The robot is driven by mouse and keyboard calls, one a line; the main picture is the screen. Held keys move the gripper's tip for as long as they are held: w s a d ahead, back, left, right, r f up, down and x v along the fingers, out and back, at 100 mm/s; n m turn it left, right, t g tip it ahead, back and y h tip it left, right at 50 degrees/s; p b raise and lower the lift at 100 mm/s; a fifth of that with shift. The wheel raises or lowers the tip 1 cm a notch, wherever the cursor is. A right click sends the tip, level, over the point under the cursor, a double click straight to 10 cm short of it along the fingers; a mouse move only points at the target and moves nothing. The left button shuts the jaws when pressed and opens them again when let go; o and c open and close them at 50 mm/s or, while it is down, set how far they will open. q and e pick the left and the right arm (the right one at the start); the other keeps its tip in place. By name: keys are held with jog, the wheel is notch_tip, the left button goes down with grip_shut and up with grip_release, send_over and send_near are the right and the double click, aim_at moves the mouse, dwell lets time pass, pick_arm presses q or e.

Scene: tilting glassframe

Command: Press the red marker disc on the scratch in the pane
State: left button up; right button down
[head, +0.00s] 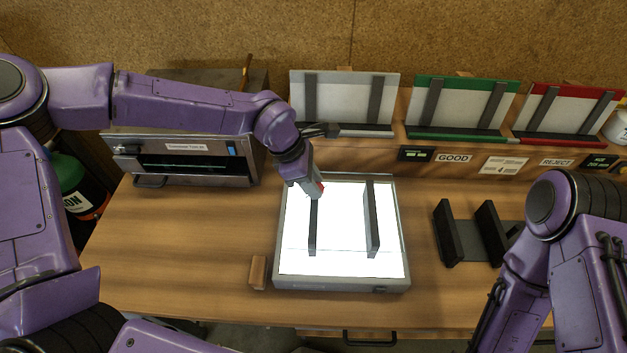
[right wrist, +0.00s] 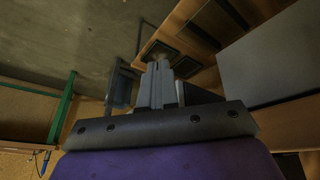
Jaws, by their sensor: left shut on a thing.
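A brightly lit light box (head: 284,282) stands on the bench with two dark upright bars on its white face. A thin line crosses the lit face low down; I cannot tell whether it is a pane edge. No scratch can be made out in the glare. My left gripper (head: 318,191) is over the top of the lit face, near the upper end of the left bar. It is shut on a small red thing, the marker disc (head: 321,187), mostly hidden by the fingers. My right gripper (right wrist: 155,80) shows its fingers close together and empty in the right wrist view.
A dark slotted holder (head: 468,240) stands right of the light box. Racks with grey, green (head: 461,105) and red (head: 567,110) frames line the back. An oven-like box (head: 185,160) is at back left. A small wooden block (head: 258,272) sits beside the light box.

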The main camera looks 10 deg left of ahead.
pick_arm(q)
jog(key=o, duration=1.1)
jog(key=shift+f, duration=0.1)
jog(key=shift+b+v, duration=1.2)
jog(key=shift+v, duration=4.05)
